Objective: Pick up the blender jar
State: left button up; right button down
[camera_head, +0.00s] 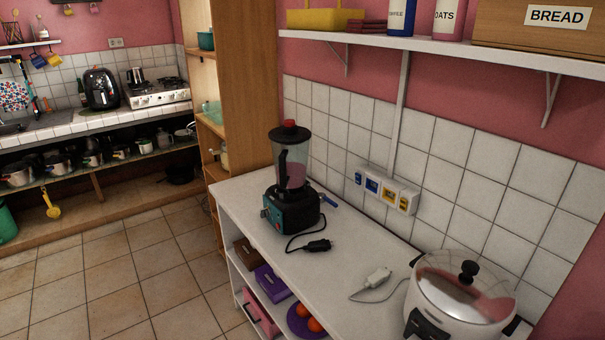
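The blender jar (293,168) is clear, with a black lid and red cap on top and a dark handle on its left side. It stands upright on the dark blender base (291,209), which has a teal front panel. The blender stands near the far end of the white counter (345,238), close to the tiled wall. Neither of my grippers shows in the head view.
A black cord with a plug (318,246) lies in front of the blender. A blue-handled item (328,200) lies behind it. A white plug (378,277) and a rice cooker (460,296) are at the near right. A wall shelf (440,45) hangs above. Tiled floor (150,265) is clear at left.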

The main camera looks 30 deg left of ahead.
aim_at(290, 161)
jog(key=i+j+z, duration=0.25)
jog(key=j, duration=1.1)
jog(key=j+z, duration=0.2)
jog(key=j, duration=1.15)
